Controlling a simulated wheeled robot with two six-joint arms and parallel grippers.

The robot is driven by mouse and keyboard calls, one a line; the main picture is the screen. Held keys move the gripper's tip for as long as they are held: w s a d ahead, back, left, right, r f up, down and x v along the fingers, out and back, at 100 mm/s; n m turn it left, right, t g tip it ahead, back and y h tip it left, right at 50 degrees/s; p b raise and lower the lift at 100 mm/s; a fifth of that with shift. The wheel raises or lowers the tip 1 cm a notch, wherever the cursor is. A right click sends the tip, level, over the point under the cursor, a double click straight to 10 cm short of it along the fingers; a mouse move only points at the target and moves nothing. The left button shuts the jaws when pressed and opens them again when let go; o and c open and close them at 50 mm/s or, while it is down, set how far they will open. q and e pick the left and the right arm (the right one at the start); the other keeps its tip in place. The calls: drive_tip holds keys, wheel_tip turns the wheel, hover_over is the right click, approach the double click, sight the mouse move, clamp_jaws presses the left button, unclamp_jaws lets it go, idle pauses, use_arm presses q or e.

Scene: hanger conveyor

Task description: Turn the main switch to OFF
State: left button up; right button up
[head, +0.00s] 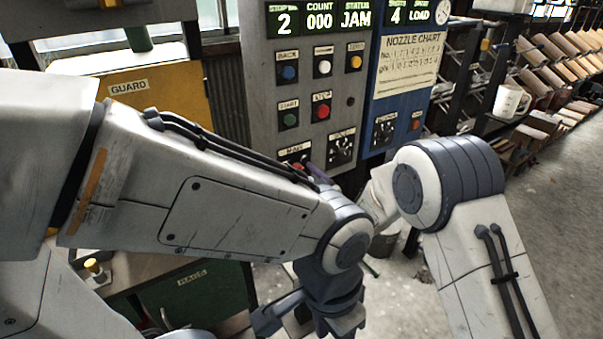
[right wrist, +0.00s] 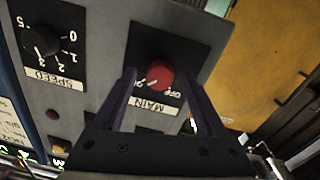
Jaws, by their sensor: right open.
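The main switch is a red round knob (right wrist: 159,75) on a black plate, seen upside down in the right wrist view with its MAIN label and small position words. I cannot tell surely which word the knob points at. In the head view the red knob (head: 298,167) shows partly, behind my left forearm. My right gripper (right wrist: 157,76) is open, with one finger on each side of the knob; whether they touch it is unclear. In the head view it is mostly hidden behind my left arm. My left gripper (head: 308,321) hangs low, cut by the bottom edge; its opening is unclear.
The grey panel (head: 258,95) bears several buttons and a display reading JAM. A SPEED dial (right wrist: 42,40) sits beside the main switch. A yellow guard box (head: 160,95) stands left, a blue panel with a nozzle chart (head: 409,65) right. My left forearm crosses before the panel.

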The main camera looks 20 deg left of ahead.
drive_tip(key=shift+c, duration=0.3)
clamp_jaws()
drive_tip(key=shift+f+n+b, duration=0.15)
drive_tip(key=shift+n+b, duration=0.15)
drive_tip(key=shift+b, duration=0.45)
drive_tip(key=n+b, duration=1.5)
drive_tip(key=b, duration=0.8)
drive_tip(key=shift+w+f+n+y, duration=0.1)
drive_tip(key=shift+f+n+y, duration=0.05)
drive_tip(key=shift+n+y, duration=0.2)
drive_tip(key=shift+r+n+b, duration=0.2)
drive_tip(key=shift+n+b, duration=1.05)
drive_tip(key=shift+b, duration=0.2)
drive_tip(key=shift+o, duration=0.3)
unclamp_jaws()
